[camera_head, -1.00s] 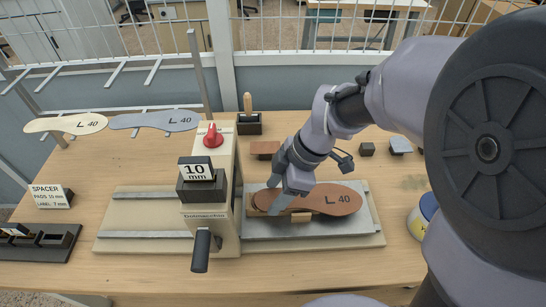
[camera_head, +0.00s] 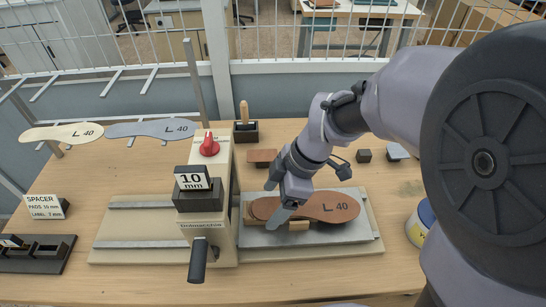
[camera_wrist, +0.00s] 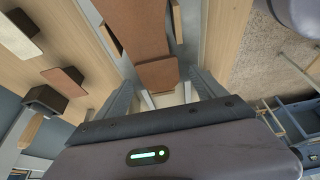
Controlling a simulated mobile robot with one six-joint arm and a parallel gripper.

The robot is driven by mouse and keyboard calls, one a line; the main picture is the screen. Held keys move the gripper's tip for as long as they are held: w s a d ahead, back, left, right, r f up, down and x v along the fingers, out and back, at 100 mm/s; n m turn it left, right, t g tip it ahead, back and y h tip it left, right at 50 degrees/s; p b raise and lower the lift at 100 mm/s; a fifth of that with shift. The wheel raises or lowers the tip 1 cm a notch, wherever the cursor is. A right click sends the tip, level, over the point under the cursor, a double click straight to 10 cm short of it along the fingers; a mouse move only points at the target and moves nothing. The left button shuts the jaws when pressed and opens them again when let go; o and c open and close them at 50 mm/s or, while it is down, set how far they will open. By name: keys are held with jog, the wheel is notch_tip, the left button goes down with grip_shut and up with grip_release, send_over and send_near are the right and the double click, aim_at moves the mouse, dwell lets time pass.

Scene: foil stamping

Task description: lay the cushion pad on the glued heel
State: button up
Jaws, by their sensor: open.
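The brown leather insole marked L 40 (camera_head: 333,207) lies on a pale wooden support (camera_head: 298,225) over the grey bed of the press, heel to the left. My gripper (camera_head: 280,225) is low over the heel half and hides part of it. In the wrist view the insole (camera_wrist: 140,28) runs up to the top edge. A brown square-ended piece (camera_wrist: 157,75) shows between my open fingers (camera_wrist: 163,92). I cannot tell whether this is the cushion pad or the heel itself. Glue is not discernible.
The press head with a red knob (camera_head: 209,146) and lever (camera_head: 198,262) stands just left of my gripper. A brown-topped block (camera_head: 262,156), brush holder (camera_head: 246,132), dark block (camera_head: 364,155) and yellow-labelled tub (camera_head: 420,223) stand around.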

jog(key=p+v, duration=0.7)
jog(key=v, duration=1)
jog(key=shift+r, duration=0.15)
jog(key=s+f+m+t+h+b, duration=0.1)
jog(key=s+m, duration=0.4)
jog(key=m, duration=0.6)
jog(key=s+f+m+t+h+b, duration=0.1)
jog(key=s+m+t+b, duration=0.2)
jog(key=s+m, duration=0.3)
jog(key=m+t, duration=0.1)
jog(key=m, duration=0.4)
jog(key=shift+t+h, duration=0.3)
